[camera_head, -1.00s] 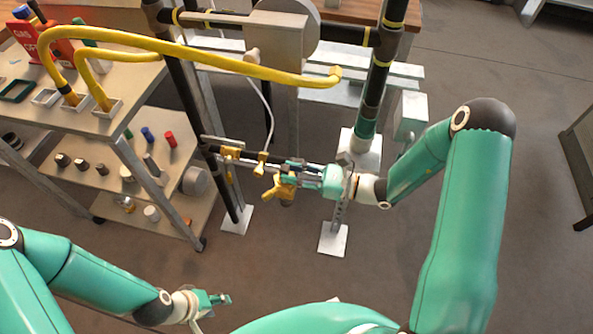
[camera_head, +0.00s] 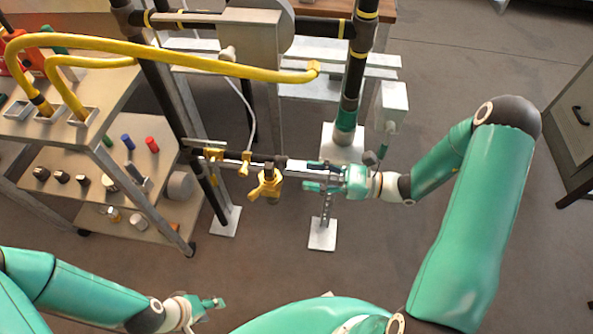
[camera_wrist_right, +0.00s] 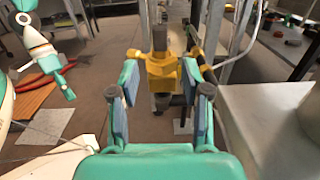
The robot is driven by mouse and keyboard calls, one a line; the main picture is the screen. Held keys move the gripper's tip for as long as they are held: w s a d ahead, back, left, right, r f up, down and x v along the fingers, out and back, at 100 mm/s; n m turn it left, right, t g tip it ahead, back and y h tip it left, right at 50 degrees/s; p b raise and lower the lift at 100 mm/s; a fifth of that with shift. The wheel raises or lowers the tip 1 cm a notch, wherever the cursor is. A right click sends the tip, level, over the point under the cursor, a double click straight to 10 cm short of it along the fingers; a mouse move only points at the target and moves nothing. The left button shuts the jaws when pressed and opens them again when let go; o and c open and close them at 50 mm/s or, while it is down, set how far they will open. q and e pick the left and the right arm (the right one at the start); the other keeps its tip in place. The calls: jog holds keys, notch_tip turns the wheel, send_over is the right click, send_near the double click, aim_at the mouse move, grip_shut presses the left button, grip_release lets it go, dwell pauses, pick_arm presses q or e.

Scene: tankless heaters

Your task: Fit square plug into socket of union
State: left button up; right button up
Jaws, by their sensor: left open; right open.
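A yellow fitting (camera_head: 265,187) sits on the horizontal pipe run of the stand, with a dark upright piece (camera_head: 268,169) at its top. In the right wrist view the yellow fitting (camera_wrist_right: 160,74) lies ahead, beyond the fingertips, and the dark squarish piece (camera_wrist_right: 160,38) stands upright in it. I cannot tell for sure which part is the plug and which the union. My right gripper (camera_head: 308,177) is open and empty, to the right of the fitting and apart from it. My left gripper (camera_head: 218,303) is open and empty, low in the head view.
A cart (camera_head: 160,212) at the left holds several small fittings and coloured cylinders. A yellow hose (camera_head: 170,52) arches above the pipe stand. A grey box (camera_head: 393,100) is mounted right of the stand. The floor in front is clear.

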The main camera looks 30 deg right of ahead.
jog(key=s+a+f+n+g+h, duration=0.2)
jog(key=s+a+f+n+g, duration=0.3)
jog(key=s+f+g, duration=0.15)
jog(key=s+a+f+n+g+h, duration=0.2)
jog(key=s+a+f+n+g, duration=0.3)
jog(key=s, duration=0.3)
jog(key=s+d+f+n+g+h, duration=0.1)
jog(key=s+f+n+g+h, duration=0.15)
jog(key=f+n+h, duration=0.35)
jog(key=w+n+t, duration=0.1)
jog(key=n, duration=0.1)
jog(key=w+a+f+n+t, duration=0.1)
jog(key=n, duration=0.1)
jog(key=w+f+n+t+h, duration=0.1)
jog(key=n+t, duration=0.1)
jog(key=n, duration=0.1)
jog(key=shift+w+a+f, duration=0.1)
jog(key=shift+w+a, duration=0.3)
notch_tip(320, 180, up, 12)
jog(key=p, duration=1.2)
